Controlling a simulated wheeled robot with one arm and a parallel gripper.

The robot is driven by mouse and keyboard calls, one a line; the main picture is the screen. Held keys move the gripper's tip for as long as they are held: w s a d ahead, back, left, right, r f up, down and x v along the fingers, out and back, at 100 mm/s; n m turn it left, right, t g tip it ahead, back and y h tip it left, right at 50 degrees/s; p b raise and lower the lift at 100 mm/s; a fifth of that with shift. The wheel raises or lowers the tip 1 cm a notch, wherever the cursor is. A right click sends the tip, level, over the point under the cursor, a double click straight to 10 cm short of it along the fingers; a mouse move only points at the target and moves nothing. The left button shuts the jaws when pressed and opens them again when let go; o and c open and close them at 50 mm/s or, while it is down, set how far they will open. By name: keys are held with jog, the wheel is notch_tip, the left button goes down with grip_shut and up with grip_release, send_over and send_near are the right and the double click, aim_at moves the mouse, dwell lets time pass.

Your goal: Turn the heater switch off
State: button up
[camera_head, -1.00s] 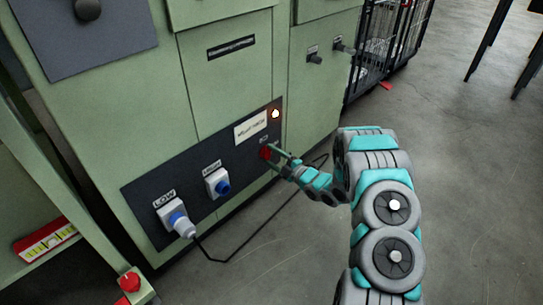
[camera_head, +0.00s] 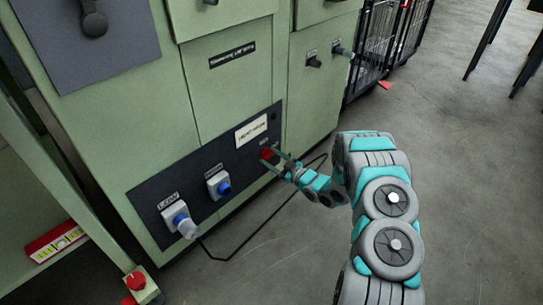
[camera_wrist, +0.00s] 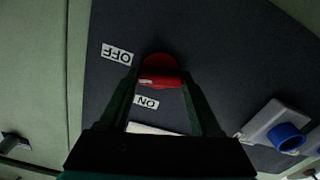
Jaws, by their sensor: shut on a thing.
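The heater switch is a red rotary knob (camera_head: 267,155) on the dark control panel (camera_head: 150,205), below a white label plate. In the wrist view the red knob (camera_wrist: 160,66) sits between my gripper's fingers. A small OFF label (camera_wrist: 117,54) is to its upper left and an ON label (camera_wrist: 146,102) is just below it. A pale mark shows on the knob's lower left part. My gripper (camera_head: 278,161) is shut on the knob, and its fingers (camera_wrist: 160,80) lie on either side of it. The indicator lamp spot above the knob looks dark.
A LOW socket (camera_head: 175,215) with a plug and cable and another blue socket (camera_head: 218,184) are left of the knob. The black cable (camera_head: 250,240) runs along the floor. A red button box (camera_head: 138,283) is at lower left. Open floor lies right.

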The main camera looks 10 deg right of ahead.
jog(key=shift+m+p, duration=0.55)
jog(key=shift+m, duration=0.95)
jog(key=shift+f, duration=0.1)
jog(key=o, duration=1.4)
jog(key=shift+v, duration=3.95)
jog(key=shift+w, duration=0.1)
